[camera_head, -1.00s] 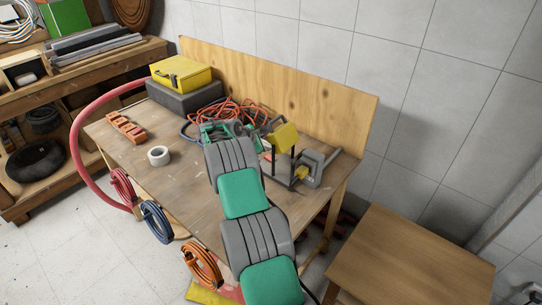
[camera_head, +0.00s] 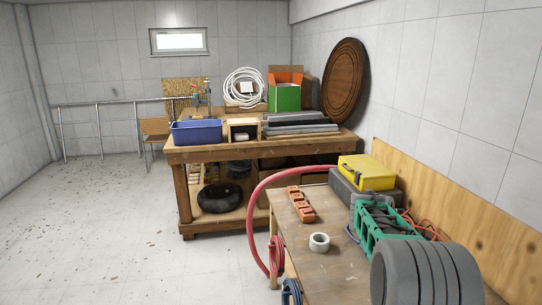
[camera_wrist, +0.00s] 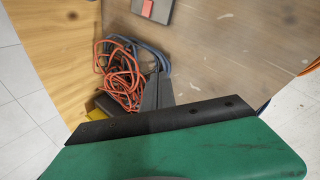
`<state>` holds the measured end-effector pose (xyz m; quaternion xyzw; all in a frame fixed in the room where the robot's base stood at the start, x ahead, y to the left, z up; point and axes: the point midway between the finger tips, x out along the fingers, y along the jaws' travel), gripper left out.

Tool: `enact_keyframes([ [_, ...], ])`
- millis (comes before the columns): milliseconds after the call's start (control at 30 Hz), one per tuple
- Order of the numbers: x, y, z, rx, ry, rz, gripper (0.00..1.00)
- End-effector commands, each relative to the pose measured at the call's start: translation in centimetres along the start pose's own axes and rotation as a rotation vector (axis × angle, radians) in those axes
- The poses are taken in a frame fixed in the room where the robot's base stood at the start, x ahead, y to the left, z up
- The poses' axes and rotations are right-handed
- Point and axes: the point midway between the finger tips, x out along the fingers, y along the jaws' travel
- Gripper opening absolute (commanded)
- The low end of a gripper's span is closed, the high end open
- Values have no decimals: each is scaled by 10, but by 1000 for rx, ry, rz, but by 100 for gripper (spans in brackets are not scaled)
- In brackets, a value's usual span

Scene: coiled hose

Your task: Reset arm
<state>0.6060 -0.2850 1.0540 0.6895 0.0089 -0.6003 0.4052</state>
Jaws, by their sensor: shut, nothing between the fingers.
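My gripper (camera_wrist: 159,92) shows in the wrist view as dark fingers beyond my green and black hand. The fingers are together with nothing between them. Behind them, an orange cord (camera_wrist: 122,72) lies coiled on the wooden bench, with a blue cord beside it. In the head view, my grey and green arm reaches in at the lower right over the bench (camera_head: 335,285). The fingertips cannot be made out clearly there. The orange cord (camera_head: 425,226) is partly hidden behind my arm.
A yellow case (camera_head: 366,172), a tape roll (camera_head: 319,242) and an orange block (camera_head: 301,204) are on the bench. A red hose (camera_head: 257,205) arches at its left end. A workbench (camera_head: 185,156) holds a blue bin (camera_head: 197,132). Open floor lies at left.

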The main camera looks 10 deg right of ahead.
Motion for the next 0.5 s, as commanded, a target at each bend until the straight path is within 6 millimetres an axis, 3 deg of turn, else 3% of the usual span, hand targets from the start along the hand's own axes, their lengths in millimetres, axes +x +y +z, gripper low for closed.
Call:
enact_keyframes([
  [33,-35,-19,-7,63,49,-21,0],
  [200,-127,-106,-12,296,169,-150,0],
  [333,-180,-186,3,457,218,-271,0],
  [500,-216,-275,32,615,221,-408,0],
])
